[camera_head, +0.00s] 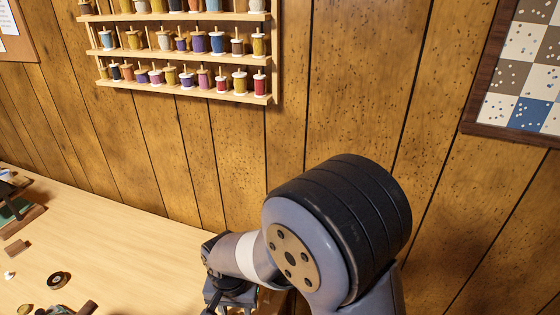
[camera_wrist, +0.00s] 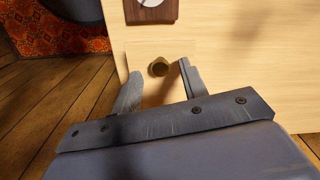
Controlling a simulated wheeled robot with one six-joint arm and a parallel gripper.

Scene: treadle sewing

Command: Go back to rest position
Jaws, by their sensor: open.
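My gripper (camera_wrist: 156,88) shows in the wrist view with its two fingers spread apart and nothing between them. It hangs over the edge of a pale wooden table (camera_wrist: 230,60). In the head view my grey and black arm covers the lower middle, and my gripper's fingers are hidden there.
The pale table (camera_head: 120,225) runs along a wood-panelled wall. A dark round disc (camera_head: 58,279) and other small items lie at its left. Spool shelves (camera_head: 180,93) and a framed quilt (camera_head: 470,115) hang on the wall. A patterned orange-red rug (camera_wrist: 50,35) lies on the plank floor.

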